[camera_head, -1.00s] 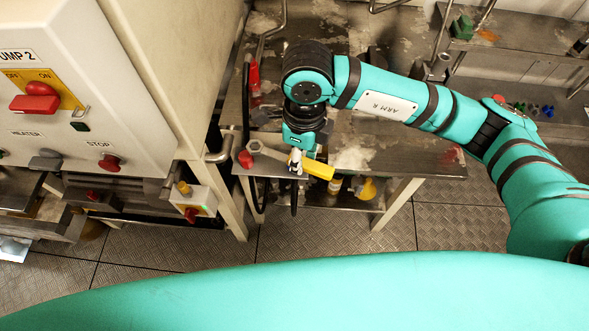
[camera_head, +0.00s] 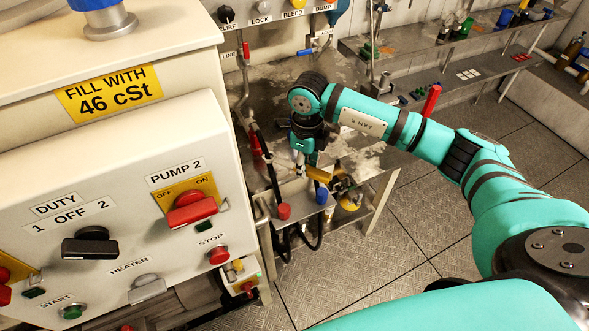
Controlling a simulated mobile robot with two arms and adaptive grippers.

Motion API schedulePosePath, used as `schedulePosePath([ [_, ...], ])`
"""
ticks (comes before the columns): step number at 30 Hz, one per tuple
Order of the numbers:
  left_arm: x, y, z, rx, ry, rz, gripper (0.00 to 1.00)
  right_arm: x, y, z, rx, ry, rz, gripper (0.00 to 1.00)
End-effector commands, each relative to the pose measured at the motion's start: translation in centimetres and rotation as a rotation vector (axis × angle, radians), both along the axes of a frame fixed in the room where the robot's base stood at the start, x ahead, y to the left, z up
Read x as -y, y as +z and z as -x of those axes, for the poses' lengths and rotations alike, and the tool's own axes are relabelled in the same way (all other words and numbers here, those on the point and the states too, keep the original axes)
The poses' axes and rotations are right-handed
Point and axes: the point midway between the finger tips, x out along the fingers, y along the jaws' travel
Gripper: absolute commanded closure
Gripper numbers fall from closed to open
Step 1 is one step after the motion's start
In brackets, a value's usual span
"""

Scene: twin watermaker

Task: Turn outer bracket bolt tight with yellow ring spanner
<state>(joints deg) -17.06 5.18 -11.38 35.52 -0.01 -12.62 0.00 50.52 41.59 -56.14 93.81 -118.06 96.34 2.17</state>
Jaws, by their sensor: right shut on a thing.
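My right gripper (camera_head: 300,164) points down over the front edge of the metal bench. It is small in view and shut on a yellow bar, the yellow ring spanner (camera_head: 318,174), which sticks out to the right of the fingers. The spanner's ring end is not clear. The bracket's outer bolt cannot be made out; the gripper and spanner cover part of that spot. I cannot tell whether the spanner touches a bolt. My left gripper is out of view.
The metal bench (camera_head: 277,96) has a red cap (camera_head: 284,211) and a blue cap (camera_head: 322,195) at its front, with black hoses below. The white PUMP 2 control cabinet (camera_head: 130,200) fills the left. A shelf with small parts stands behind. Open floor (camera_head: 420,225) lies to the right.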

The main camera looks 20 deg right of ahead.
Motion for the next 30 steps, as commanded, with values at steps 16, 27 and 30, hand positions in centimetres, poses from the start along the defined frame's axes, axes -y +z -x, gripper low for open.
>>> schedulePosePath([
  [16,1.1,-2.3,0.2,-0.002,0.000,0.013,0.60,-0.1,-3.8,0.0,0.000,0.002,-0.001,1.00],
  [27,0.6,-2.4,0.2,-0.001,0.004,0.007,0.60,0.0,-3.6,0.1,0.003,0.001,0.002,1.00],
  [30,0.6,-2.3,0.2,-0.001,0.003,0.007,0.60,0.0,-3.6,0.1,0.002,0.000,0.001,1.00],
])
